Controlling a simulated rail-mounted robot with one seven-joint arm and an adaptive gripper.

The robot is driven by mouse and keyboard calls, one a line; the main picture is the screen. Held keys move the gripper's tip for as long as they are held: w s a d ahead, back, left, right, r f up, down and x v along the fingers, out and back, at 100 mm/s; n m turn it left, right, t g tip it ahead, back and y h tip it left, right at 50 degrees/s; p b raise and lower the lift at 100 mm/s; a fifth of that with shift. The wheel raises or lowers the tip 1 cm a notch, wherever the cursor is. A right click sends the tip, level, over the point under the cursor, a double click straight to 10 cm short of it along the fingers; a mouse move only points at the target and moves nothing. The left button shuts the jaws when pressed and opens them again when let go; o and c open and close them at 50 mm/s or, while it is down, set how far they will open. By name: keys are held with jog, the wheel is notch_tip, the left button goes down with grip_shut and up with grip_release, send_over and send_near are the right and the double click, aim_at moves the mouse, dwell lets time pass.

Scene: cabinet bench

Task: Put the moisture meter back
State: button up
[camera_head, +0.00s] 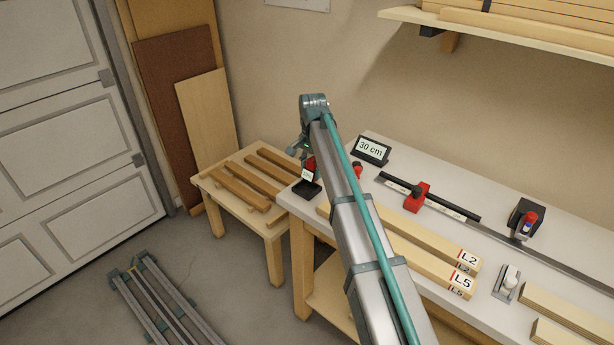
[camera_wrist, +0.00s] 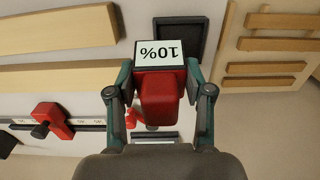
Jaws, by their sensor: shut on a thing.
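The moisture meter (camera_wrist: 160,85) has a red body and a pale display reading 10%. My gripper (camera_wrist: 157,100) is shut on its red body, with one finger on each side. In the head view the meter's small display (camera_head: 306,175) shows just below my gripper (camera_head: 307,152), at the bench's far left corner. A black square tray (camera_wrist: 186,38) lies beyond the display end in the wrist view. The tray (camera_head: 304,190) also shows below the meter in the head view. The meter overlaps part of it, and I cannot tell whether they touch.
Boards labelled L2 and L5 (camera_head: 440,265) lie on the bench beside my arm. A low table (camera_head: 235,185) with wooden strips adjoins the left.

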jog(key=f, duration=0.1)
jog(key=w+a+f, duration=0.1)
jog(key=w+f+p, duration=0.1)
jog(key=shift+w+a+f, duration=0.1)
jog(key=shift+w+a, duration=0.1)
jog(key=shift+a, duration=0.1)
jog(key=shift+w+a+f+p, duration=0.15)
jog(key=shift+f+p, duration=0.2)
jog(key=shift+f, duration=1.45)
jog(key=shift+f, duration=0.15)
jog(key=o, duration=1.3)
jog(key=shift+c, duration=0.2)
notch_tip(320, 180, up, 12)
jog(key=b, duration=0.2)
jog(key=shift+b, duration=0.4)
